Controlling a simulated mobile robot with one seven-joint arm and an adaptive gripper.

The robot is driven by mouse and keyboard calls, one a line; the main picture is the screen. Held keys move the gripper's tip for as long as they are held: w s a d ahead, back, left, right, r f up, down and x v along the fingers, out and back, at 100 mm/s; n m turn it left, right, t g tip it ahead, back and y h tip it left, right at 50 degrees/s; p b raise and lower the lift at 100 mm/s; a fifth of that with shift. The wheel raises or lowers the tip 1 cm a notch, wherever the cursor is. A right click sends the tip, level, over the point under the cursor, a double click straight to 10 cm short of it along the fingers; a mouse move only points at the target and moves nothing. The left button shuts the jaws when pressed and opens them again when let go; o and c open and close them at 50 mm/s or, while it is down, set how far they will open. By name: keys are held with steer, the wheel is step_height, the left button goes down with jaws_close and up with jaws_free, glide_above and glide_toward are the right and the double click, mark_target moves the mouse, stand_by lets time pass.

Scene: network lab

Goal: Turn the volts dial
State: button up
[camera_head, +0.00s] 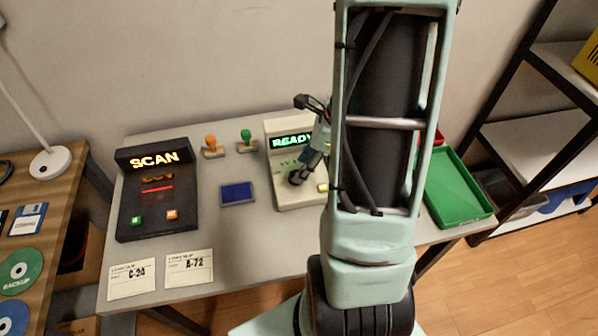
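The pale tester box (283,190) with a green READY display (291,141) stands at the back middle of the table. A dark round shape (296,178) on its front face may be the volts dial, but no label is readable. My gripper (304,169) is over this box, its dark lower end close to the round shape. I cannot tell whether they touch. My arm hides the right part of the box and most of the gripper, so the finger opening is unclear.
A black SCAN box (157,193) stands left, with two tags (190,267) in front. A blue pad (237,193) and two stamps (246,143) lie between the boxes. A green tray (455,190) is right, beside shelves (540,140). A lamp (50,162) stands far left.

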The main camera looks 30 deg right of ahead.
steer(key=shift+b+x, duration=0.3)
steer(key=shift+x, duration=1.2)
steer(key=shift+c, duration=0.3)
jaws_close()
